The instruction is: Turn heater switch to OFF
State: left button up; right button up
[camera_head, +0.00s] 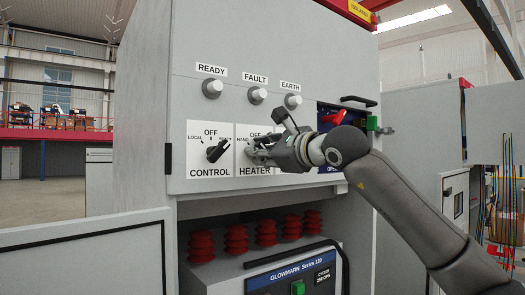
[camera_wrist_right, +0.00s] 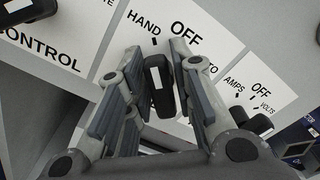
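The heater switch is a black knob (camera_wrist_right: 158,82) with a white mark, on a white plate labelled HEATER (camera_head: 254,170). In the right wrist view its long axis points up the picture, roughly toward the tick by HAND; OFF is printed to the upper right. My right gripper (camera_wrist_right: 157,65) has one finger on each side of the knob. Narrow gaps seem to show between knob and fingers; contact is not clear. In the head view the right gripper (camera_head: 259,149) covers most of the heater switch. My left gripper is out of view.
The control switch (camera_head: 217,151) is just left of the heater plate. An AMPS/VOLTS switch (camera_wrist_right: 259,122) is close to my right finger. Indicator lamps (camera_head: 257,95) sit above. A blue panel with a red handle (camera_head: 334,117) is to the right, partly behind my arm.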

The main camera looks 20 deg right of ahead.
grip_shut()
jog(key=shift+f+m+b, duration=0.15)
jog(key=shift+m+b, duration=0.45)
jog(key=shift+b, duration=0.15)
jog(key=shift+m+b, duration=1)
jog(key=shift+m, duration=0.1)
jog(key=m+b, duration=0.2)
jog(key=m, duration=0.1)
jog(key=shift+d+m, duration=0.1)
jog(key=shift+m, duration=0.3)
jog(key=shift+r+m+b, duration=0.3)
jog(key=shift+m+b, duration=0.15)
jog(key=shift+m, duration=0.35)
jog(key=shift+d, duration=0.1)
jog(key=o, duration=0.5)
grip_release()
